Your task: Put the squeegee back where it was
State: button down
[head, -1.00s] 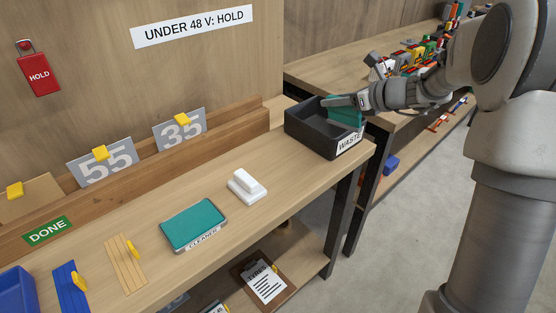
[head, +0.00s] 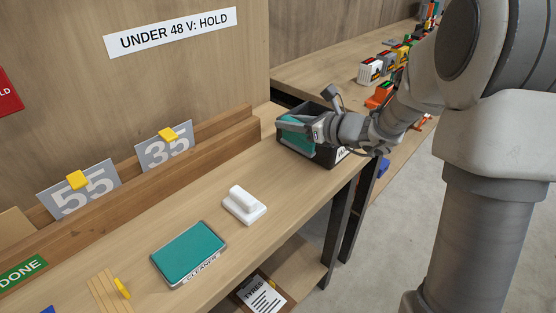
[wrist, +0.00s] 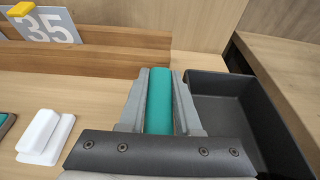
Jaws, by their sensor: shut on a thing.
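My gripper (head: 290,122) is shut on a teal piece (head: 298,142), at the left side of the black waste bin (head: 327,158). In the wrist view the teal piece (wrist: 160,90) stands between the two grey fingers, with the bin (wrist: 225,98) just to their right. How far it reaches down is hidden. A white block with a raised handle (head: 244,204), perhaps the squeegee, lies on the bench; it also shows in the wrist view (wrist: 42,137), left of my gripper and apart from it. No other thing looks like a squeegee.
A tray labelled CLEANER (head: 189,253) with a teal surface lies left of the white block. A wooden ledge with number cards (head: 165,150) runs along the back. The bench between block and bin is clear. A second bench (head: 340,65) holds several small items.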

jog(key=shift+s+a+f+b, duration=0.4)
jog(key=shift+s+a+f, duration=0.15)
jog(key=shift+f, duration=0.55)
jog(key=shift+s+a+f+b, duration=0.4)
jog(key=shift+s+a+f, duration=0.1)
jog(key=shift+f, duration=0.65)
jog(key=shift+s+a+f+b, duration=0.4)
jog(key=shift+s+a+f, duration=0.15)
jog(key=shift+f, duration=0.55)
jog(key=shift+f, duration=0.15)
jog(key=c, duration=0.6)
grip_release()
